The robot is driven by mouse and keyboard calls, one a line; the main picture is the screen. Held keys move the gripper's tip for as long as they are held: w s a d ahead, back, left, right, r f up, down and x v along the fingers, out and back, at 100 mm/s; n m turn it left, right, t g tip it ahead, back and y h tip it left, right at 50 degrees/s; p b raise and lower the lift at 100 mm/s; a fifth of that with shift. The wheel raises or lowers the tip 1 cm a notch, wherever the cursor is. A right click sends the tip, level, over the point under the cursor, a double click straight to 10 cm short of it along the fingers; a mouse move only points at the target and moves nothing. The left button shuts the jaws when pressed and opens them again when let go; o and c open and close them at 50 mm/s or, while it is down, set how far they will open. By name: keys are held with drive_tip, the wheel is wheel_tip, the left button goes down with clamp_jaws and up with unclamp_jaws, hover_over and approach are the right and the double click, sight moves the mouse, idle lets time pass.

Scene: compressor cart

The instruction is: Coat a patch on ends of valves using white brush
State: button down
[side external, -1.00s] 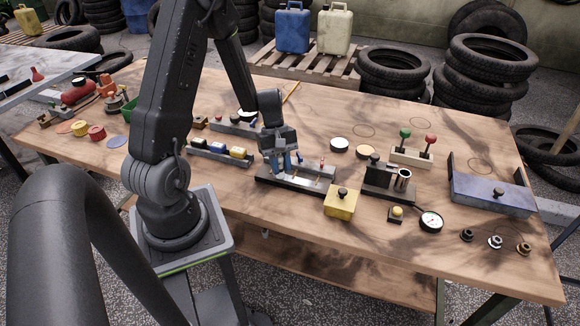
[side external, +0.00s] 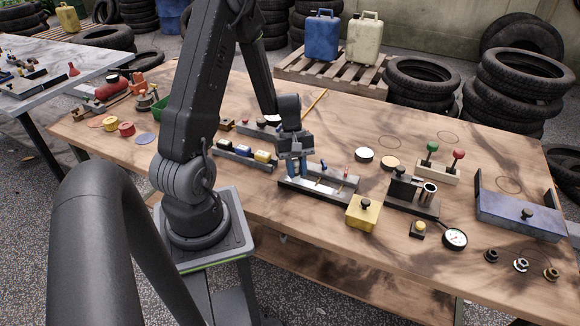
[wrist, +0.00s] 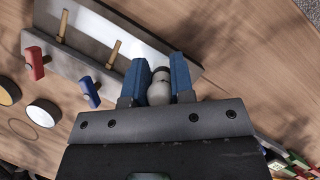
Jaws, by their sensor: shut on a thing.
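My gripper (side external: 297,168) is over the left end of a dark tray (side external: 318,195) with a light panel. In the wrist view, its blue fingers (wrist: 160,76) are shut on a whitish rounded piece with a dark grey top, apparently the white brush (wrist: 158,93). Its bristles are hidden. A red-headed piece (wrist: 37,62) and a blue-headed piece (wrist: 90,92) stand along the tray's edge, seemingly the other brushes. Two thin wooden sticks (wrist: 113,53) lie across the tray. I cannot tell which parts are the valves; a rack with yellow and blue parts (side external: 262,156) is left of the tray.
A yellow box (side external: 362,214) and a black fixture with a metal cylinder (side external: 410,196) stand right of the tray. Farther right are a lever block (side external: 437,172), a dial gauge (side external: 455,238), a blue-grey bin (side external: 515,212) and nuts (side external: 521,265).

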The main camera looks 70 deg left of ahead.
drive_tip(key=shift+w+d, duration=4.8)
drive_tip(key=shift+d, duration=0.05)
wheel_tip(320, 180, up, 8)
